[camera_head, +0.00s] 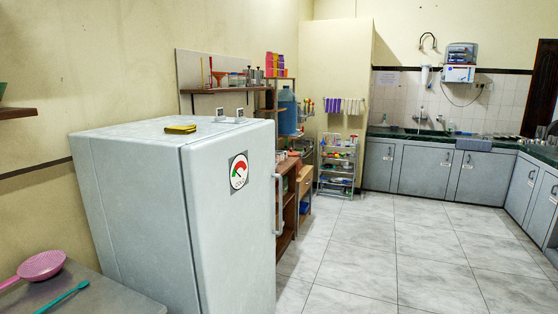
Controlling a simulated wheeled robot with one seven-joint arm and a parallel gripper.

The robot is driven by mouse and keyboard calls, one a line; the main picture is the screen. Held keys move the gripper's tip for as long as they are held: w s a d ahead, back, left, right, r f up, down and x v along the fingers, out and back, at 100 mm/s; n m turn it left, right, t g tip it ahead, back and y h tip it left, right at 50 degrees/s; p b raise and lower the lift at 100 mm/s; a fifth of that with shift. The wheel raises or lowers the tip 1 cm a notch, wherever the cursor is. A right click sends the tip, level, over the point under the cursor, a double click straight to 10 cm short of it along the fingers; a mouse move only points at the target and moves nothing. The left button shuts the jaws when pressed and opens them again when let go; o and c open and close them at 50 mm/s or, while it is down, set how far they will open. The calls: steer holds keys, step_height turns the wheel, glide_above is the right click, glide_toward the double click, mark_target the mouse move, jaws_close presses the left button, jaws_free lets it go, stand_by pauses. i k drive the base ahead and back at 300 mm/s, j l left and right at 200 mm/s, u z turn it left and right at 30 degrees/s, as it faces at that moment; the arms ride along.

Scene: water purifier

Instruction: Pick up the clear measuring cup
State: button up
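I cannot pick out the clear measuring cup for certain in the head camera view. Several small glassy items (497,136) stand on the dark green counter (415,135) at the back right, too small to tell apart. Jars (236,80) and small containers stand on the wooden wall shelf (222,90) behind the fridge, also too small to identify. My gripper and arm are not in view.
A large grey fridge (235,220) stands close in front, with a yellow item (180,129) on top. A pink strainer (41,265) and a teal utensil (62,298) lie on a grey table (112,296) at lower left. The tiled floor (390,250) is clear.

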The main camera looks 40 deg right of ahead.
mark_target(279, 155)
steer(key=z, duration=0.95)
